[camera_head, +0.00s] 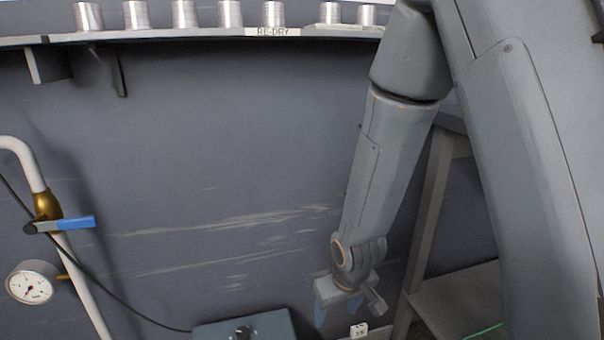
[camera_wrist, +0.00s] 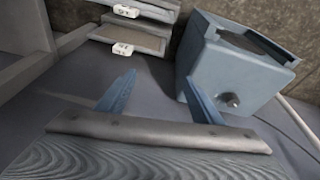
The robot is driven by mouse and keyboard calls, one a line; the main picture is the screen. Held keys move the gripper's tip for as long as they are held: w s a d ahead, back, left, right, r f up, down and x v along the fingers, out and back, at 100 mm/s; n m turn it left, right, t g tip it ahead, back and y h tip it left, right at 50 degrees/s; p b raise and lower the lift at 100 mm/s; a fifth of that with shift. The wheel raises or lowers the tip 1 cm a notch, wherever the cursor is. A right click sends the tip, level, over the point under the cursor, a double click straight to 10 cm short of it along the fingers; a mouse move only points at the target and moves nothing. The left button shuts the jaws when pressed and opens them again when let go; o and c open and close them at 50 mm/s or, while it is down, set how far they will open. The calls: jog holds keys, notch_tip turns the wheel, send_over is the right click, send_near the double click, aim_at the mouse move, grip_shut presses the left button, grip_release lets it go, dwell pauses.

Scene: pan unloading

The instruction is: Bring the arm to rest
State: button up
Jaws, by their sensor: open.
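My gripper (camera_head: 338,310) hangs low at the end of my arm, right of centre in the head view, with its blue fingers pointing down. In the wrist view my gripper (camera_wrist: 158,88) shows two blue fingers spread apart with nothing between them. The fingers appear clear of the blue-grey box (camera_wrist: 235,70) to their right.
Several metal cups (camera_head: 184,14) stand on a wall shelf (camera_head: 200,38) marked RE-DRY. A pipe with a blue-handled valve (camera_head: 70,222) and a gauge (camera_head: 32,283) are at left. A grey stand (camera_head: 428,215) is beside my arm. Labelled slabs (camera_wrist: 130,38) lie beyond the fingers.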

jog(key=s+a+r+n+g, duration=0.1)
jog(key=s+a+r+g, duration=0.1)
jog(key=s+a+r, duration=0.6)
jog(key=s+a+r+n+g, duration=0.15)
jog(key=s+r, duration=0.45)
jog(key=s, duration=0.6)
jog(key=d+r+m+p, duration=0.3)
jog(key=d+r+p, duration=0.7)
jog(key=r+p, duration=0.3)
jog(key=d+r+m+p, duration=0.4)
jog(key=d+r+p, duration=0.6)
jog(key=r+p, duration=0.4)
jog(key=shift+s+d+r+h+p, duration=0.2)
jog(key=shift+h+p, duration=0.2)
jog(key=shift+p, duration=0.5)
